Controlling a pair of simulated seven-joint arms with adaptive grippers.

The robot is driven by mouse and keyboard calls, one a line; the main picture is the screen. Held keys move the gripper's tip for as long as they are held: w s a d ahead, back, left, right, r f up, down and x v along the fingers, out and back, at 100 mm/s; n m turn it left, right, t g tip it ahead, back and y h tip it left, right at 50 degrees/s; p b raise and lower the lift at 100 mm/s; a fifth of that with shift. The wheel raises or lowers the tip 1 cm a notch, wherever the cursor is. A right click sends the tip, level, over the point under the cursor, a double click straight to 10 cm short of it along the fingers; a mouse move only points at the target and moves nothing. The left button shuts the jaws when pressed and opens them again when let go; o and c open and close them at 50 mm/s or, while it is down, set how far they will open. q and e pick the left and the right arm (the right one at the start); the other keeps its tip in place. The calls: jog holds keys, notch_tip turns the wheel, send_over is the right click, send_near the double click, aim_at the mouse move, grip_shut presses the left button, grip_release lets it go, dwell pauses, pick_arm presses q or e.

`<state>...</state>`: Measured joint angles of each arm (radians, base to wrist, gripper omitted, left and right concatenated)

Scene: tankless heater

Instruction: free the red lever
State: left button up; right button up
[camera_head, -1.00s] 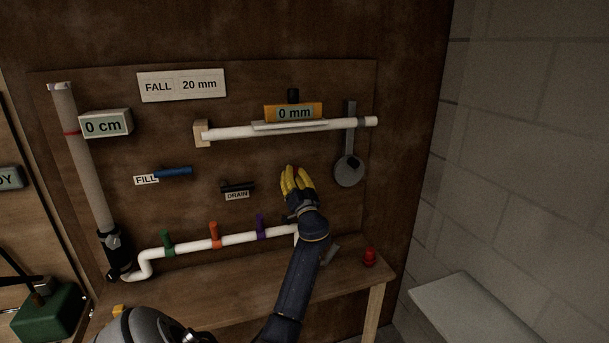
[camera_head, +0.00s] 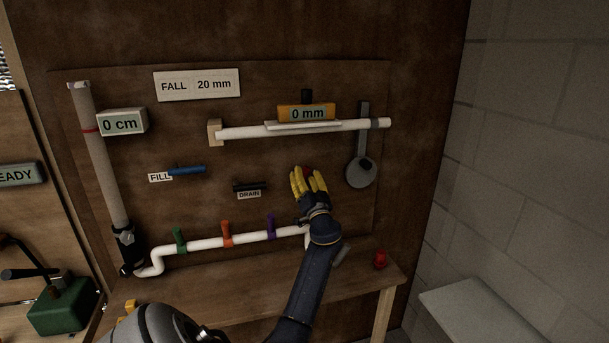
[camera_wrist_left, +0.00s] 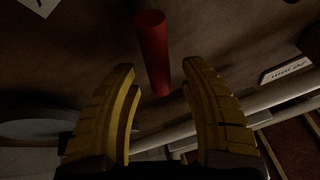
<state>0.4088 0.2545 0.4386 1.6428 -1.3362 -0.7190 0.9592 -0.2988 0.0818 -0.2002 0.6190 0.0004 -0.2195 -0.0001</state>
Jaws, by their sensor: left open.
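The red lever (camera_wrist_left: 153,50) shows in the left wrist view as a plain red cylinder standing out from the brown board. My left gripper (camera_head: 310,180) is open in front of the board, right of the DRAIN handle. In the left wrist view its two fingers (camera_wrist_left: 159,70) stand apart on either side of the lever's lower end, with gaps showing. Its far part lies beyond the fingertips. My right gripper is not in view.
A white pipe (camera_head: 202,244) with green, orange and purple levers runs below my gripper. Another white pipe (camera_head: 350,127) with a 0 mm gauge (camera_head: 306,113) lies above. A grey round-ended tool (camera_head: 361,172) hangs to the right. A red object (camera_head: 380,260) stands on the bench (camera_head: 350,285).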

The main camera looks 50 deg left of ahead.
pick_arm(q)
jog(key=v, duration=1.1)
